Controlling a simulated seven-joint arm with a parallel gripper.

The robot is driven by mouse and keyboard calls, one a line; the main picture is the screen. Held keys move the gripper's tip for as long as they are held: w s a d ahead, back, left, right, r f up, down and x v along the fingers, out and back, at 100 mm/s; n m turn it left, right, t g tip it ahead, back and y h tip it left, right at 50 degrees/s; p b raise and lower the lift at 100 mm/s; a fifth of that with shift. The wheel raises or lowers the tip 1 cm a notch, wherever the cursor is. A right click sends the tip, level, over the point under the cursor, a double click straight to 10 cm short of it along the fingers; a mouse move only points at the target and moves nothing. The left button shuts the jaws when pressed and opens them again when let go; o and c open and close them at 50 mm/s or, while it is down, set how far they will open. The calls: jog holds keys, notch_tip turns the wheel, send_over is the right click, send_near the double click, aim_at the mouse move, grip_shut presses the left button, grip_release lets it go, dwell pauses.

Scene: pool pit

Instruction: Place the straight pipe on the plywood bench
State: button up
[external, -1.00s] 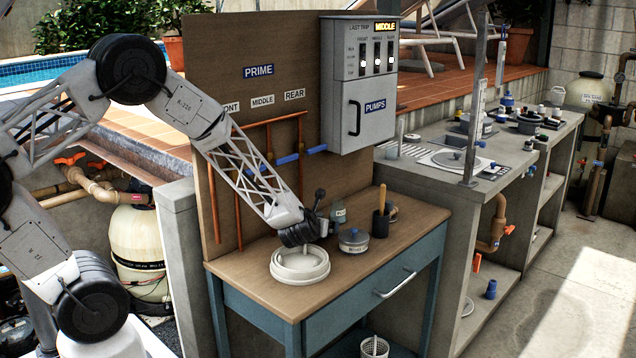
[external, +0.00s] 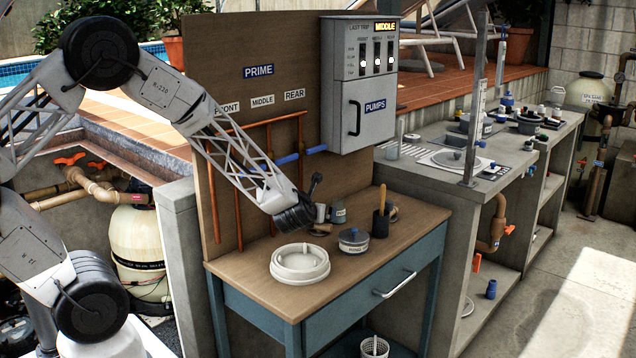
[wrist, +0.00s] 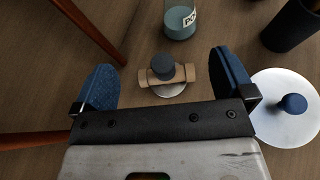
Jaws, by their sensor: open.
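The wooden-topped bench (external: 243,277) with blue legs stands in the middle of the external view; its top also fills much of the wrist view (wrist: 40,165). My gripper (wrist: 163,78) is open above the back part of this top, its two blue fingers apart. Between and just beyond them lies a short tan tubular piece (wrist: 186,75) with a dark knob-like cylinder (wrist: 163,66) at its middle. A pale disc shows under it. I cannot tell whether this is the straight pipe. In the external view my fingers are mostly hidden behind the wrist.
A lidded round pot (external: 353,241), a labelled jar (external: 338,214) and a dark cup (external: 381,222) stand close to the gripper. A brown backboard (external: 285,40) with copper pipes rises behind. Bare wood shows at the front right.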

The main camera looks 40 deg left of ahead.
jog(key=shift+r, duration=1.25)
jog(key=shift+r, duration=0.1)
jog(key=s+d+r+m+g+h, duration=0.1)
jog(key=s+d+r+m+h, duration=0.15)
jog(key=s+r+m, duration=0.5)
jog(key=s+d+r+m+g+h, duration=0.15)
jog(key=s+r+m+h, duration=0.25)
jog(key=r+m, duration=0.65)
jog(key=s+a+r+m+g, duration=0.1)
jog(key=s+a+m+g, duration=0.1)
jog(key=s+m, duration=0.5)
jog(key=s+a+r+m+g+y, duration=0.1)
jog(key=s+r+m+g, duration=0.1)
jog(key=s+m, duration=0.6)
jog(key=s+a+r+m+g, duration=0.1)
jog(key=s+a+m+g, duration=0.1)
jog(key=s+m, duration=0.5)
jog(key=s+g, duration=0.1)
jog(key=s, duration=0.5)
jog(key=shift+a+r+m, duration=0.15)
jog(key=shift+a+m, duration=0.15)
jog(key=shift+a, duration=0.05)
jog(key=shift+y, duration=0.25)
